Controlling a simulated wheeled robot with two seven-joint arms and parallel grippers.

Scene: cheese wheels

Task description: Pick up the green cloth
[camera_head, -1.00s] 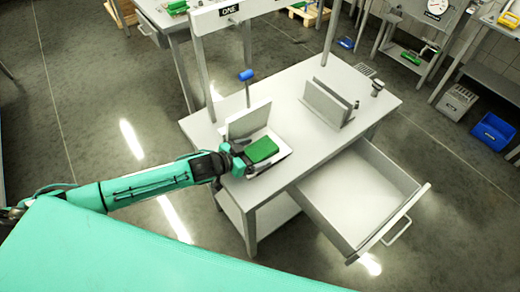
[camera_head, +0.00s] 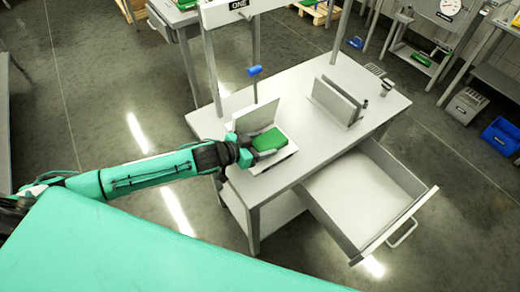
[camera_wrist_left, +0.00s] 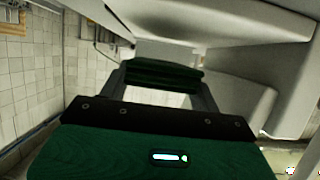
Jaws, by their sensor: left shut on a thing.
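The green cloth (camera_head: 270,141) is a folded block over a white tray (camera_head: 287,155) at the table's near left part. My left gripper (camera_head: 256,151) reaches in from the left and is shut on the cloth's near side. In the left wrist view the cloth (camera_wrist_left: 165,73) shows between the two fingers. I cannot tell whether the cloth touches the tray. My right gripper is in neither view.
An upright grey plate (camera_head: 255,117) stands just behind the cloth, with a blue-topped post (camera_head: 254,71) beyond it. An upright grey holder (camera_head: 336,102) stands farther right. An open, empty drawer (camera_head: 365,195) juts out at the front right.

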